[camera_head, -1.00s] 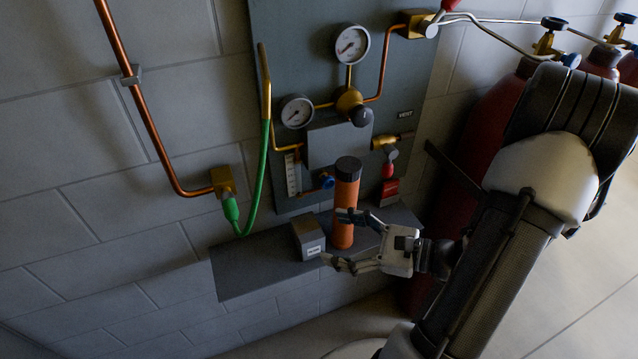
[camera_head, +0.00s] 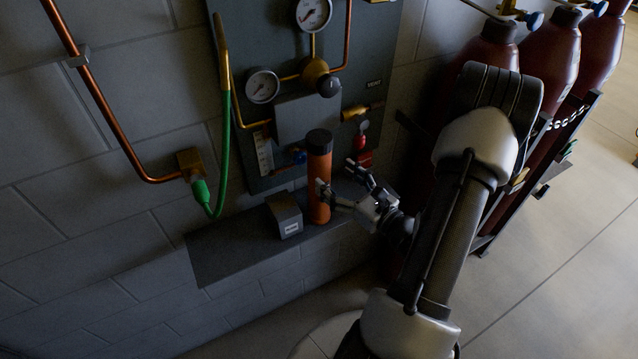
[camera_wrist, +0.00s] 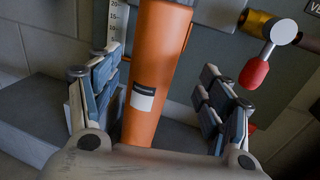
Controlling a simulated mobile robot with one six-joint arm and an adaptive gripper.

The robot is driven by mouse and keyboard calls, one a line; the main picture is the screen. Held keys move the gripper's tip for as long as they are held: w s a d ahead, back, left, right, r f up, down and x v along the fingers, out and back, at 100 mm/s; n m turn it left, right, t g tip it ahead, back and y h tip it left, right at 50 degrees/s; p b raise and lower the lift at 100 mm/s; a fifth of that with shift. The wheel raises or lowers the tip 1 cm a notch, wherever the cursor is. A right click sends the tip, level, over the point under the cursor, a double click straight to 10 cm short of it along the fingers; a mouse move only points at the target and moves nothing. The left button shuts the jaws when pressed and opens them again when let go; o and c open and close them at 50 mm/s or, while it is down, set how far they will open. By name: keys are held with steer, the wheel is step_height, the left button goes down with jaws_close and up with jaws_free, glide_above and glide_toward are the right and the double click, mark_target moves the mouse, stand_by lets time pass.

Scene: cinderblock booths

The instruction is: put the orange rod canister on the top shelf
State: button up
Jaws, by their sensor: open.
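The orange rod canister (camera_head: 319,185), with a black cap, stands upright on a dark wall shelf (camera_head: 215,255). My gripper (camera_head: 340,174) is open, just right of the canister in the head view, with one finger overlapping its front edge. In the wrist view the canister (camera_wrist: 158,70) rises between the spread fingers of my gripper (camera_wrist: 160,62), with gaps visible on both sides. It bears a small black and white label. Its cap is out of the wrist view. I see only this one shelf.
A small grey box (camera_head: 285,215) stands on the shelf just left of the canister. Behind is a grey panel with gauges (camera_head: 313,14), pipes and a red-handled valve (camera_wrist: 262,65). A green hose (camera_head: 225,150) hangs left. Dark red cylinders (camera_head: 550,50) stand at the right.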

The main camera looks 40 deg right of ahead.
mark_target(327, 174)
steer(key=w, duration=0.3)
steer(key=w+a+b, duration=0.1)
steer(key=w, duration=0.1)
steer(key=shift+w+r, duration=0.15)
steer(key=shift+w, duration=0.2)
steer(key=shift+w+d, duration=0.15)
steer(key=shift+w, duration=0.15)
jaws_close()
stand_by(0.5)
steer(key=shift+r, duration=0.1)
